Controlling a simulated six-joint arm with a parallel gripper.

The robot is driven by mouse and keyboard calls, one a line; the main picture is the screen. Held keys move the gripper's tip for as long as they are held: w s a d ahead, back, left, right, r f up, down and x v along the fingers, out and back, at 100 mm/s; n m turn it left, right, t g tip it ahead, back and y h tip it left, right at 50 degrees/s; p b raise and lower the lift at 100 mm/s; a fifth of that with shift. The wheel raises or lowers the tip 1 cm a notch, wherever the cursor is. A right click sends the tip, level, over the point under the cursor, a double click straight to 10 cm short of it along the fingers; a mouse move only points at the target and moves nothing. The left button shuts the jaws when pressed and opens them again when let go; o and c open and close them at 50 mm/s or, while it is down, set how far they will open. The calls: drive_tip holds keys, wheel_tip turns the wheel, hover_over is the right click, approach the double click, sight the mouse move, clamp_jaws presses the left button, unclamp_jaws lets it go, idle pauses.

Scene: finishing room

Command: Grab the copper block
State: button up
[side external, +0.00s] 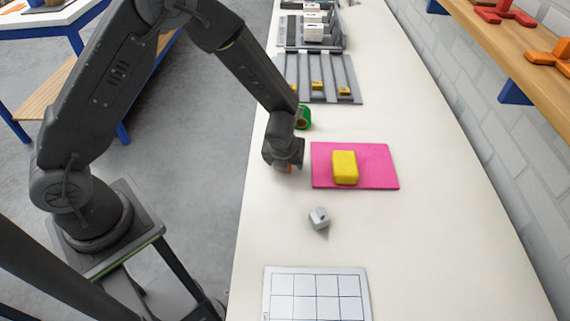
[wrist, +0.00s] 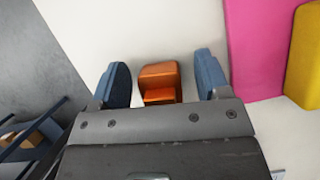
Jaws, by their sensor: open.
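The copper block (wrist: 159,82) is a small orange-brown metallic piece with a stepped shape. In the wrist view it sits on the white bench between the two blue fingertips of my gripper (wrist: 165,80), with a gap on each side. In the side external view only a sliver of the copper block (side external: 288,169) shows under my gripper (side external: 285,163), which hides the rest. My gripper is open and low over the bench, left of the pink mat. The fingers do not touch the block in the wrist view.
The pink mat (side external: 382,166) bearing a yellow block (side external: 345,167) lies just right of my gripper. A green round item (side external: 304,117) is close behind. A small grey piece (side external: 319,217) and a white grid sheet (side external: 317,293) lie in front. A grey slotted tray (side external: 343,88) stands further back.

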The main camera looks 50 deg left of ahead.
drive_tip(key=shift+c, duration=0.3)
drive_tip(key=c, duration=1.1)
